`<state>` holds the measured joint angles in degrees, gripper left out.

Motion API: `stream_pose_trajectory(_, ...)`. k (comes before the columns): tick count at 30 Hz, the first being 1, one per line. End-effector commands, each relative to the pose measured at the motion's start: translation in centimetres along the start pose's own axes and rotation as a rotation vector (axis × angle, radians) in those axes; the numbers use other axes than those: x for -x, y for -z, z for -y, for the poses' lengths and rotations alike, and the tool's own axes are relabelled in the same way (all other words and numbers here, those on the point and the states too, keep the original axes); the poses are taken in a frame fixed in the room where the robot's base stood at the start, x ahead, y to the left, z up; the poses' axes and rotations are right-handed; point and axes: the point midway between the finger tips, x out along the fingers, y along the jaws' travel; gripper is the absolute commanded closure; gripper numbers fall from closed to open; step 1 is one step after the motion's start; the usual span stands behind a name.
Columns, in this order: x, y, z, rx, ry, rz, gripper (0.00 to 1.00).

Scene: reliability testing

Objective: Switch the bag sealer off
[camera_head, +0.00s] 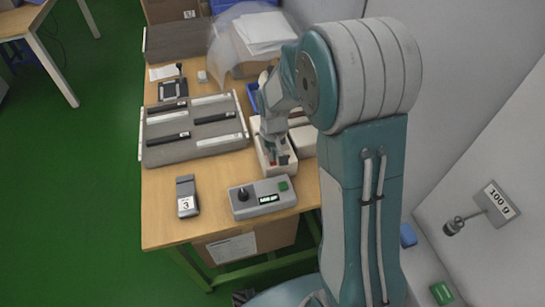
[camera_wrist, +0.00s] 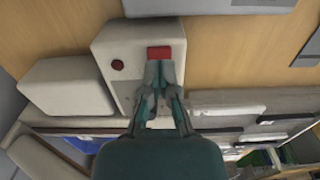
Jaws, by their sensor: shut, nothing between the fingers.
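A pale box (camera_wrist: 112,45), which I take to be the bag sealer, lies under my gripper. It carries a red rectangular switch (camera_wrist: 160,52) and a dark red round part (camera_wrist: 118,65). My gripper (camera_wrist: 160,66) is shut and empty, its fingertips at the lower edge of the red switch; I cannot tell whether they touch it. In the head view the same box (camera_head: 263,158) stands near the table's right edge, partly hidden by my gripper (camera_head: 279,157). The switch's position is not clear.
A grey control box (camera_head: 245,208) with a black knob, lit display and green button stands in front. A dark device marked 3 (camera_head: 186,190) is left of it. A grey slotted rack (camera_head: 155,140) lies left of my gripper. Bare wood (camera_head: 220,170) shows between them.

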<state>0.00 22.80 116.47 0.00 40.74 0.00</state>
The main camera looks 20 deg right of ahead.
Motion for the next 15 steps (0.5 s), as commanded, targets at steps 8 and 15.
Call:
stream_pose_trajectory(8,2.0,0.1,0.0,0.000,0.000,-0.003,1.00)
stream_pose_trajectory(15,3.7,0.0,0.0,0.000,0.000,-0.002,1.00)
